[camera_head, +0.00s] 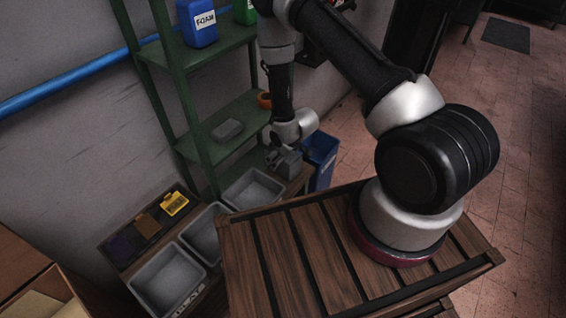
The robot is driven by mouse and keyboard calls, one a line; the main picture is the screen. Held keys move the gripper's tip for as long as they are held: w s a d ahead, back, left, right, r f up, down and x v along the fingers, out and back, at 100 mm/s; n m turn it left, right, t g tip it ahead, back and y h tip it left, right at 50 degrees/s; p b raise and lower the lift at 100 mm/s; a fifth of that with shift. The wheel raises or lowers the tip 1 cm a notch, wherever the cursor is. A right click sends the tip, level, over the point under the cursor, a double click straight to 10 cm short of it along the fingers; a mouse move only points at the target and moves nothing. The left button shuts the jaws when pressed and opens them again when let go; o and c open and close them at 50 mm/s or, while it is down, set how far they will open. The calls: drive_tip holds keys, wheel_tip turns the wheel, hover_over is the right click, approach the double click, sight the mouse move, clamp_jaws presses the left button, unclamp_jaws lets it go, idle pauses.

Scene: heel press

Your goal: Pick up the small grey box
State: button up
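A small grey box (227,130) lies on the lower board of the green shelf (190,150), left of my arm's wrist. My gripper (287,163) hangs in front of the shelf, to the right of the box and lower in the picture, apart from it. The gripper is small and dark here. I cannot make out its fingers clearly, or whether anything is between them.
An orange ring-shaped thing (264,100) sits on the same board. A blue bottle marked FOAM (198,22) stands above. Open grey bins (168,283) and a tray with a yellow item (175,204) stand below. A blue bin (320,160) is right of my gripper.

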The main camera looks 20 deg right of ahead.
drive_tip(key=shift+w+a+f, duration=0.1)
drive_tip(key=shift+f, duration=0.25)
drive_tip(key=shift+f, duration=0.2)
drive_tip(key=c, duration=0.7)
